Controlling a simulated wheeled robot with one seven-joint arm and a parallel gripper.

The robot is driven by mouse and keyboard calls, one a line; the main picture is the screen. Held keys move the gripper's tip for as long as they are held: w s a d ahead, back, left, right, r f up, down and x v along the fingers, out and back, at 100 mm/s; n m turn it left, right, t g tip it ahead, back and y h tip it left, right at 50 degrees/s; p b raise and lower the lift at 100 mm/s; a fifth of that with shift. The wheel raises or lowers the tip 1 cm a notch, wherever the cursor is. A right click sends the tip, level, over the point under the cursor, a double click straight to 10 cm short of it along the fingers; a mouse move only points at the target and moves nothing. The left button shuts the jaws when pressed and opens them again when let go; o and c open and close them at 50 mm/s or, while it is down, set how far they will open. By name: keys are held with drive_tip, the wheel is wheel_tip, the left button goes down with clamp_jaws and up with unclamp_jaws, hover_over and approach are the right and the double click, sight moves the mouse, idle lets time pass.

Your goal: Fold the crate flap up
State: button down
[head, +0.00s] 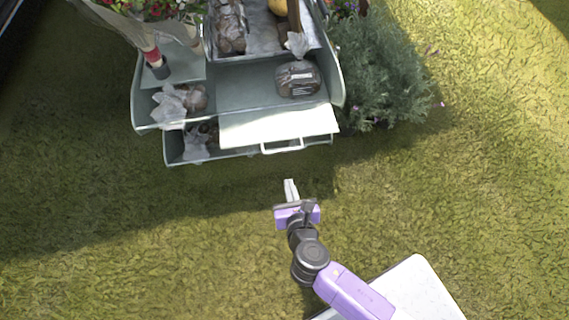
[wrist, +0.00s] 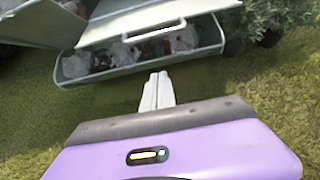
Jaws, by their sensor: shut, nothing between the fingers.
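The crate flap (head: 275,126) is a pale, flat panel with a white bar handle (head: 282,147) on its front edge. It lies folded out at the front of the grey-green crate (head: 340,85), above a lower open bin (head: 172,150). The flap also shows at the top of the wrist view (wrist: 140,22). My gripper (head: 289,184) is shut and empty over the grass, in front of the handle and apart from it. Its closed pale fingers (wrist: 159,76) point toward the lower bin in the wrist view.
The crate holds wrapped brown bundles, including a dark one (head: 298,79) behind the flap. A leafy bush (head: 385,75) stands close to the crate's right side. Flowers (head: 165,8) are at the upper left. The grass (head: 200,230) around my gripper is clear.

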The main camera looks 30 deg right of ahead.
drive_tip(key=b+x, duration=0.5)
drive_tip(key=x, duration=0.5)
drive_tip(key=r, duration=0.4)
drive_tip(key=shift+w+d, duration=0.1)
drive_tip(key=shift+w, duration=0.1)
drive_tip(key=shift+r+p, duration=0.2)
drive_tip(key=shift+p, duration=0.2)
